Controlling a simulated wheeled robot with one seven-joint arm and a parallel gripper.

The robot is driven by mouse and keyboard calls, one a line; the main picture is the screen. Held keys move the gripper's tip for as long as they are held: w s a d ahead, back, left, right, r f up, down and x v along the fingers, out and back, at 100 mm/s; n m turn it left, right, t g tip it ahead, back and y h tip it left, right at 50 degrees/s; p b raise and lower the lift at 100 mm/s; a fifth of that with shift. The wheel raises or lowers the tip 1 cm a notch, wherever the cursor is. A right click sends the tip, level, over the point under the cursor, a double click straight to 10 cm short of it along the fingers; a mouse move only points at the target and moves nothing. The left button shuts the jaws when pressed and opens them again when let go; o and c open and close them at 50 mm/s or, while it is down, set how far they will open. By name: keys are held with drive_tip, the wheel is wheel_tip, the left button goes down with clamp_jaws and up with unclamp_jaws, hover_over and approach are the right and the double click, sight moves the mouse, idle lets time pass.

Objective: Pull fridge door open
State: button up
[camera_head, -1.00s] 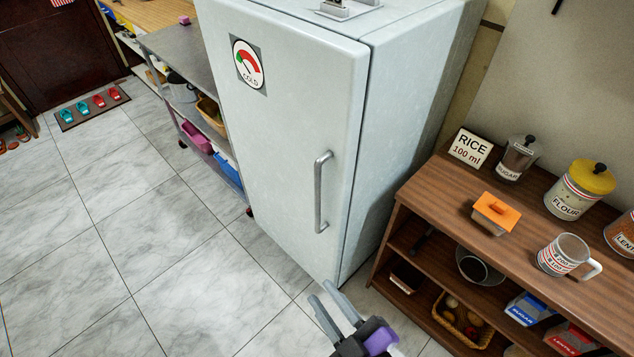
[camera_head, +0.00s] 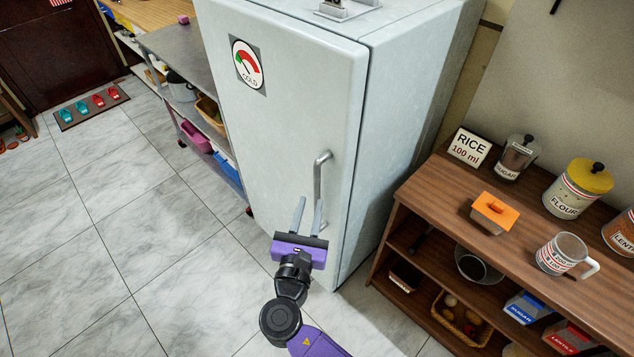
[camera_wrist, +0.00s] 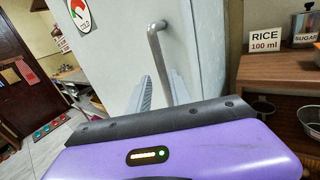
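The pale grey fridge door (camera_head: 285,115) is shut and carries a round COLD dial sticker (camera_head: 247,64). Its vertical metal handle (camera_head: 318,180) is near the door's right edge. My gripper (camera_head: 309,208) is open in front of the lower part of the handle, fingers pointing up toward the door. In the wrist view the handle (camera_wrist: 158,52) rises just beyond and between the two grey fingers (camera_wrist: 157,92). The lower end of the handle is partly hidden behind the fingers. I cannot tell whether the fingers touch it.
A wooden shelf unit (camera_head: 400,225) with jars, a mug and a RICE sign stands close to the fridge's right. A metal cart (camera_head: 180,45) with bins is on the left. The tiled floor (camera_head: 130,230) in front and to the left is clear.

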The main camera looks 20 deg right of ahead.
sight(317, 186)
drive_tip(key=shift+p+x, duration=0.55)
drive_tip(key=shift+x, duration=3.35)
drive_tip(key=shift+d, duration=0.1)
clamp_jaws()
drive_tip(key=shift+s, duration=0.1)
